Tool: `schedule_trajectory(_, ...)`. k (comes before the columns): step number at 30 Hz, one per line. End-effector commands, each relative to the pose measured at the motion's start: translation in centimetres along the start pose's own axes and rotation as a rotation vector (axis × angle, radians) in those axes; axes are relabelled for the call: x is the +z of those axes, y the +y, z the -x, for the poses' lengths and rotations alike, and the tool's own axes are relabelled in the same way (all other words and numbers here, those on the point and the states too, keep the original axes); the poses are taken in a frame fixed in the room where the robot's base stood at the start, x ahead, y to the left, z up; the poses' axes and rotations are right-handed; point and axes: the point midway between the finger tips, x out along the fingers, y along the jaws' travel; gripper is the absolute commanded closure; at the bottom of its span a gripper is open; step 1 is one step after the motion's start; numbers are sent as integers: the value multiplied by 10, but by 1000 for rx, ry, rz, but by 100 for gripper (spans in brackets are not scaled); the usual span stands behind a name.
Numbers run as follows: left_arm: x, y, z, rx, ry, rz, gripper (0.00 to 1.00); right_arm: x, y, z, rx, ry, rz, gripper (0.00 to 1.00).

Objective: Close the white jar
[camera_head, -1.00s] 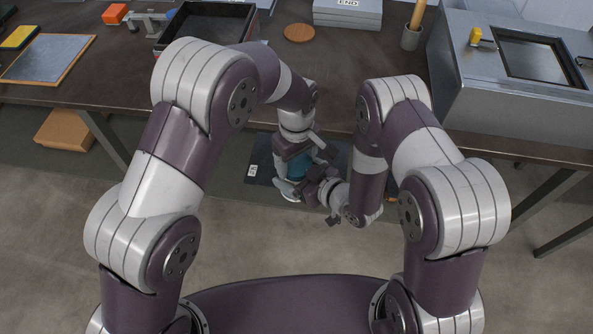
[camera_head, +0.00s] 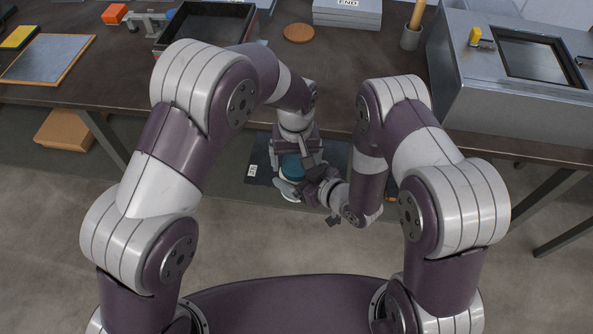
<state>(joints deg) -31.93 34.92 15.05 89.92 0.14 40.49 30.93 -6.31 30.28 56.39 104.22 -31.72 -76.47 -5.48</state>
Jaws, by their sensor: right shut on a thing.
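The white jar (camera_head: 289,195) shows only in small part, low between my two grippers in front of the table. A teal round piece (camera_head: 292,168), which looks like its lid, sits just above it; whether it is seated on the rim is hidden. My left gripper (camera_head: 297,157) points down from above, right at the teal piece. Its fingertips are too small and covered to tell whether they hold it. My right gripper (camera_head: 298,187) comes from the right and is shut on the white jar, with its fingers partly hiding the jar.
A dark mat or panel (camera_head: 262,173) with a white label lies below the grippers. On the table stand a black tray (camera_head: 160,42), a round wooden disc (camera_head: 299,33), a grey holder with a wooden handle (camera_head: 411,38) and a large metal box (camera_head: 470,85). The front middle of the table is clear.

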Motion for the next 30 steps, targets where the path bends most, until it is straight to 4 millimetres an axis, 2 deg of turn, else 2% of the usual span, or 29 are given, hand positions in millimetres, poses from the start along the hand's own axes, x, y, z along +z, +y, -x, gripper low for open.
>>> schedule_trajectory(5, 0, 3, 6, 6, 4, 0, 0, -3, -1, -1, -5, 7, 7, 93)
schedule_trajectory(12, 0, 3, 40, 7, 4, -1, 0, -2, -1, -1, -4, 5, 5, 93)
schedule_trajectory(15, 0, 2, 46, 5, 3, -1, 0, -2, 0, -1, -3, 5, 4, 93)
schedule_trajectory(27, 0, 1, 46, 3, 1, 1, 0, -2, 0, -1, -2, 5, 4, 93)
schedule_trajectory(30, -8, -9, 51, 8, 11, 31, 0, -2, 0, -1, -2, 5, 4, 93)
